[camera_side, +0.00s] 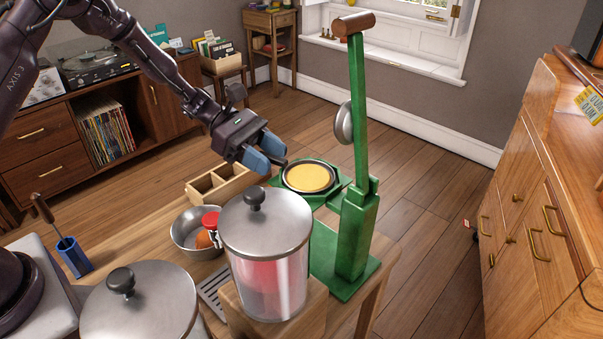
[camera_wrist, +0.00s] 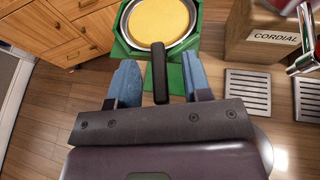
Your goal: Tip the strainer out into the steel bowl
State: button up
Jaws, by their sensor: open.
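The strainer (camera_side: 309,177) is a round, dark-rimmed pan with a flat yellow disc in it, resting in the green press's base. In the wrist view, the strainer (camera_wrist: 127,24) is ahead, its black handle (camera_wrist: 159,75) pointing back toward me. My gripper (camera_wrist: 160,75) is open, with its blue fingers on either side of the handle; whether they touch it I cannot tell. In the side view, my gripper (camera_side: 270,152) is just left of the strainer. The steel bowl (camera_side: 184,243) stands on the table at lower left, with a red-and-white item and an orange thing inside.
The green press (camera_side: 357,225) rises right of the strainer with its wooden-ended lever upright. A lidded jar (camera_side: 265,240) of red liquid stands in front. A wooden divided tray (camera_side: 218,184) lies behind the bowl. A metal grate (camera_side: 213,293) is beside the jar.

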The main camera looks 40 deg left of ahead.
grip_shut()
jog(key=shift+r, duration=0.1)
